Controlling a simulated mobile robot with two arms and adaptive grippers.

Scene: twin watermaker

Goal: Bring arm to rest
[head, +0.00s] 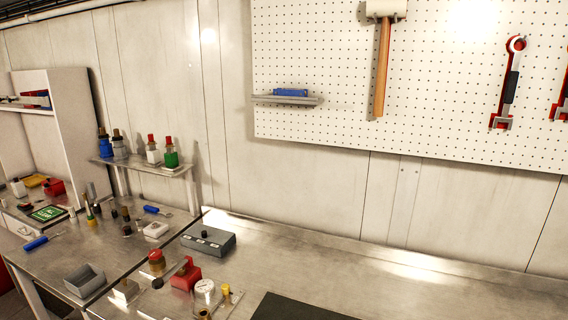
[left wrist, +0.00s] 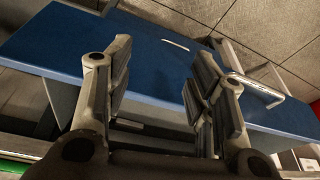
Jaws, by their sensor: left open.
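My left gripper (left wrist: 158,92) shows in the left wrist view with its two fingers wide apart and nothing between them. Beyond the fingers is a long blue panel (left wrist: 150,45) with a small curved pale handle or mark on it. Neither gripper shows in the head view, and no arm of mine shows there. My right gripper is in neither view.
The head view shows a steel workbench (head: 400,285) with a grey control box (head: 208,241), a red part (head: 186,274) and a dark mat (head: 300,308). A pegboard (head: 340,60) holds a mallet (head: 382,65). A metal bar handle (left wrist: 256,86) is by the right finger.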

